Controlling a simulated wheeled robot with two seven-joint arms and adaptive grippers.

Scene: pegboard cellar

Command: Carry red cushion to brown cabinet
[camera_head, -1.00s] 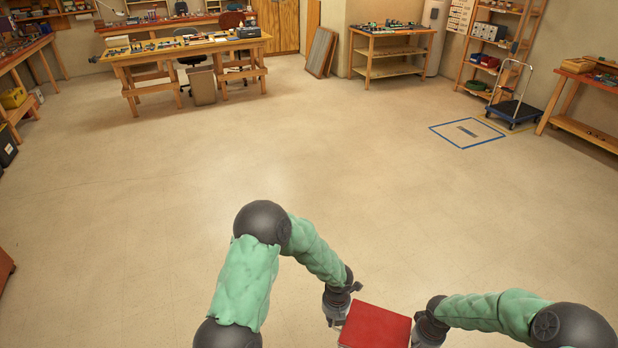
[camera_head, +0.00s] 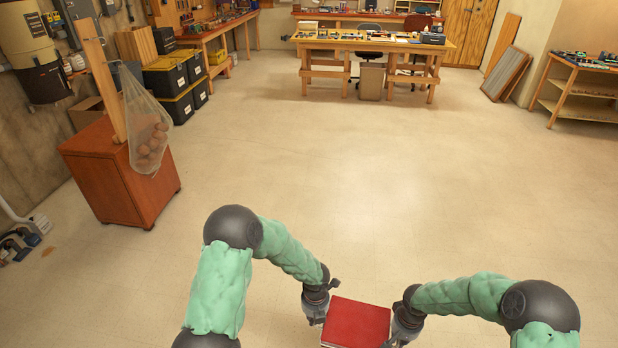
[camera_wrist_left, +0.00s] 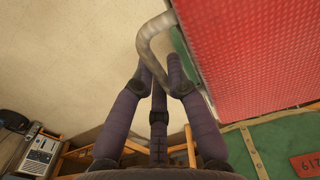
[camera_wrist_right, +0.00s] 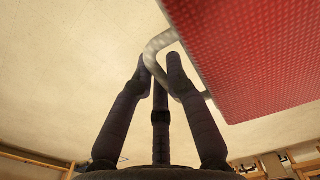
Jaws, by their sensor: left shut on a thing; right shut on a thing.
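The red cushion (camera_head: 357,324) is a flat red block with a textured top, low in the head view between my two grippers. A curved metal handle (camera_wrist_left: 150,40) shows on its side in the left wrist view, and another handle (camera_wrist_right: 158,45) in the right wrist view. My left gripper (camera_head: 318,302) is shut on the handle at the cushion's left side. My right gripper (camera_head: 402,322) is shut on the handle at its right side. The cushion looks about level. The brown cabinet (camera_head: 112,185) stands on the floor at the left, apart from the cushion.
A wooden post (camera_head: 100,85) and a hanging clear bag of brown lumps (camera_head: 148,140) are at the cabinet. Black-yellow bins (camera_head: 170,95) stand behind it. A workbench (camera_head: 380,45) is at the back. The floor between me and the cabinet is clear.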

